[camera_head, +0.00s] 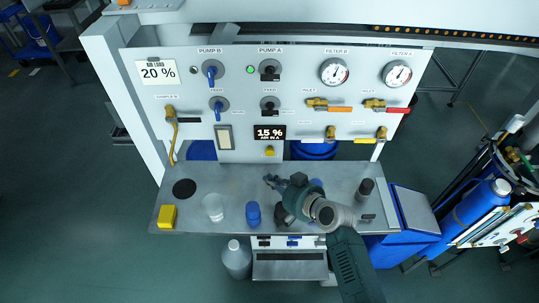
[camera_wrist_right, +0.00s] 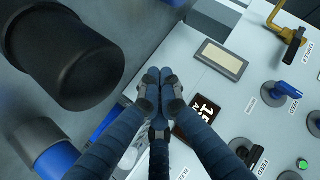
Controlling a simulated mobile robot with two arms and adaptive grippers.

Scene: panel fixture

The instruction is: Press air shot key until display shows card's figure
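The card (camera_head: 158,70) at the panel's upper left reads "AIR LOAD 20 %". The dark display (camera_head: 270,132) reads "15 % AIR IN A". The yellow air shot key (camera_head: 270,151) sits just below the display, uncovered in the head view. My right gripper (camera_head: 273,181) is in front of the panel's lower middle, apart from the key in the picture. In the right wrist view its fingertips (camera_wrist_right: 158,77) are together and empty. They partly cover the display (camera_wrist_right: 193,118); the key cannot be seen there. My left gripper is not in view.
The shelf (camera_head: 230,176) below the panel carries a yellow block (camera_head: 167,216), a clear cup (camera_head: 214,206), a blue cup (camera_head: 253,213) and a dark bottle (camera_head: 366,187). Valve handles (camera_head: 340,109) project at right. A large black cylinder (camera_wrist_right: 62,50) shows close in the right wrist view.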

